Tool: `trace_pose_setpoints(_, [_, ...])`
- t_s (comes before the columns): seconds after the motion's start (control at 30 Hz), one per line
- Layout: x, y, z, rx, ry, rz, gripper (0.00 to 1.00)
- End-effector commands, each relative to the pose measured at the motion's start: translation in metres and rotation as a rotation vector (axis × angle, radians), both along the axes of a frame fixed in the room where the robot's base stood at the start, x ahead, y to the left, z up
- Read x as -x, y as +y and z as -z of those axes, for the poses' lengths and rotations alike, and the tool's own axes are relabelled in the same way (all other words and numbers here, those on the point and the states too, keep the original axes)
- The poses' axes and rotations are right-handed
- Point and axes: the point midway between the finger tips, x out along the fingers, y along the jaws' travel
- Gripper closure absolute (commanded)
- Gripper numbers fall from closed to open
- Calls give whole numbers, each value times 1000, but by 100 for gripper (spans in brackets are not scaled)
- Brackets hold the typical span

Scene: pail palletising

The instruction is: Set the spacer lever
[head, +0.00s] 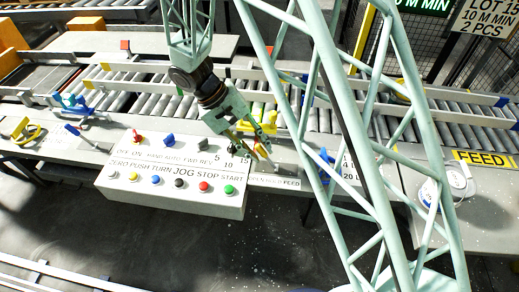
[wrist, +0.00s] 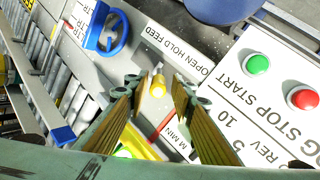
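My gripper (wrist: 160,88) is open, with its two fingers apart, above the control area. A small lever with a yellow rounded end (wrist: 157,85) shows between the fingertips, beside the OPEN HOLD FEED label (wrist: 178,50). I cannot tell whether the fingers touch it. No label reading "spacer" is legible. In the head view my gripper (head: 262,148) points down at the right end of the white control panel (head: 175,197), close to the same label (head: 272,182), and mostly hides the lever. A thin red pointer (wrist: 161,125) lies beside the M MIN scale.
Green (wrist: 257,64) and red (wrist: 303,97) buttons are close by on the panel. A blue handwheel (wrist: 106,32) stands on the other side. Roller conveyors (head: 300,110) run behind the panel. A round white device (head: 455,182) sits on the right table near the FEED sign.

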Motion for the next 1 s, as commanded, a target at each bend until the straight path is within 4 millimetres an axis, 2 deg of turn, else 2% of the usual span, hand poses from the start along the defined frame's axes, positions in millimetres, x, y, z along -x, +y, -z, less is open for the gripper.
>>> trace_pose_setpoints(0.57, [-1, 3, -8, 1, 0, 0, 73])
trace_pose_setpoints(0.77, [-3, 13, -23, 0, -2, -1, 73])
trace_pose_setpoints(1.0, [-6, 30, -52, -1, -3, -1, 73])
